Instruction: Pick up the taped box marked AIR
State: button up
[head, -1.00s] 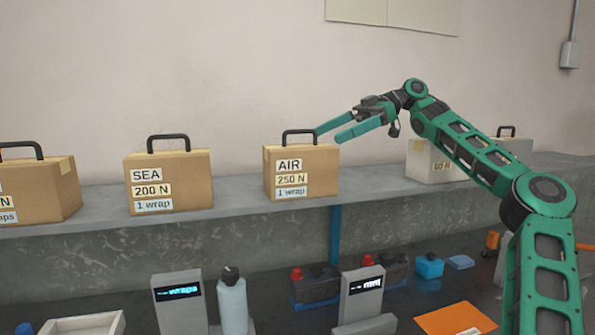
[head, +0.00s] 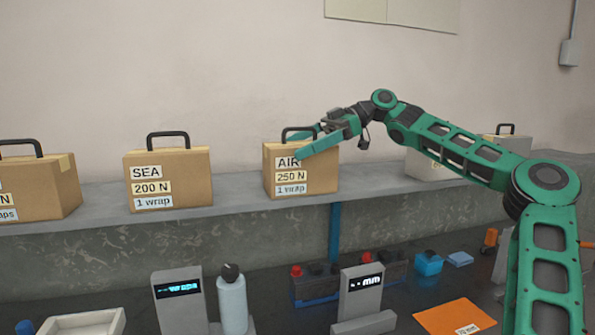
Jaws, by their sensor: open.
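The box marked AIR (head: 307,182) is a brown carton with a black handle, standing upright on the grey shelf. Its labels read AIR, 250 N and 1 wrap. My gripper (head: 296,143) is open, with its green fingers at the top of this box around the handle's height. One finger crosses the front near the AIR label and the other is further back by the handle. The fingers partly hide the handle and the label's edge. I cannot tell whether they touch the box.
The SEA box (head: 170,183) and another brown box (head: 38,190) stand to the left on the shelf (head: 240,199). A pale box (head: 427,165) is behind my arm at right. Below are two displays (head: 180,305) (head: 361,296), a bottle (head: 232,303) and batteries (head: 315,283).

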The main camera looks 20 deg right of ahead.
jog(key=c, duration=1.9)
jog(key=shift+r, duration=0.1)
jog(key=shift+c, duration=1.4)
jog(key=shift+r, duration=0.1)
